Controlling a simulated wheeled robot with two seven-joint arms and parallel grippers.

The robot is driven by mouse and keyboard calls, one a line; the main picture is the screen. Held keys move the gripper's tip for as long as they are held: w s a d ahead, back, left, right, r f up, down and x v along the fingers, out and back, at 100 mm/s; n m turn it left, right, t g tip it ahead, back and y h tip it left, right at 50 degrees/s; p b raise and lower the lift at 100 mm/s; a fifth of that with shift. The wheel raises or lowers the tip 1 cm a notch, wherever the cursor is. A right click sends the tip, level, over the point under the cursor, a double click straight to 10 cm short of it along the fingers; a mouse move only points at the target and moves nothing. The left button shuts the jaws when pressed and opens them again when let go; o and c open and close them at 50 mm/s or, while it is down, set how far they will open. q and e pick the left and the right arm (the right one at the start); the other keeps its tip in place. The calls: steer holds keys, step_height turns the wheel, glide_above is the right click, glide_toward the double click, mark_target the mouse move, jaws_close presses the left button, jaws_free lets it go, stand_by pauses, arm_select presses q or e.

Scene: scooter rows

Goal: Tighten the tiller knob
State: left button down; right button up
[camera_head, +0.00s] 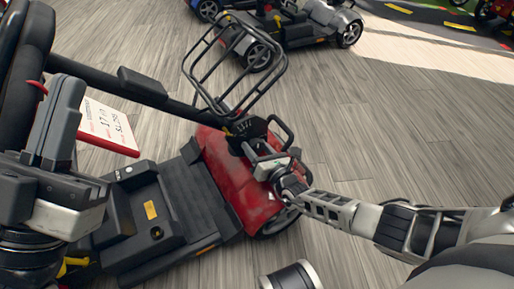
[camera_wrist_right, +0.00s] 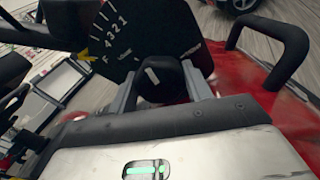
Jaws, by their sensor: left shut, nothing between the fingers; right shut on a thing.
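The tiller knob (camera_wrist_right: 165,80) is black with a white mark and sits between the fingers of my right gripper (camera_wrist_right: 165,92) in the right wrist view. The fingers are shut on its sides. A black dial plate (camera_wrist_right: 120,40) with white numbers lies just behind it. In the head view my right gripper (camera_head: 258,152) is at the tiller (camera_head: 250,130) of the red scooter (camera_head: 228,180), and the knob is too small to make out there. My left gripper (camera_head: 66,92) is shut and empty at the left, away from the tiller.
A wire basket (camera_head: 235,65) rises in front of the tiller. A black handle loop (camera_wrist_right: 285,45) stands right of the knob. A price sign (camera_head: 105,122) is at the left. More scooters (camera_head: 285,25) stand at the back. The wooden floor (camera_head: 370,125) at the right is clear.

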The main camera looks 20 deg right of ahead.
steer(key=m, duration=0.3)
steer(key=shift+m, duration=0.4)
steer(key=m, duration=0.4)
steer(key=shift+f+m, duration=0.1)
steer(key=shift+m, duration=0.2)
steer(key=m, duration=0.4)
steer(key=shift+s+f+m, duration=0.1)
steer(key=shift+m, duration=2)
steer(key=o, duration=1)
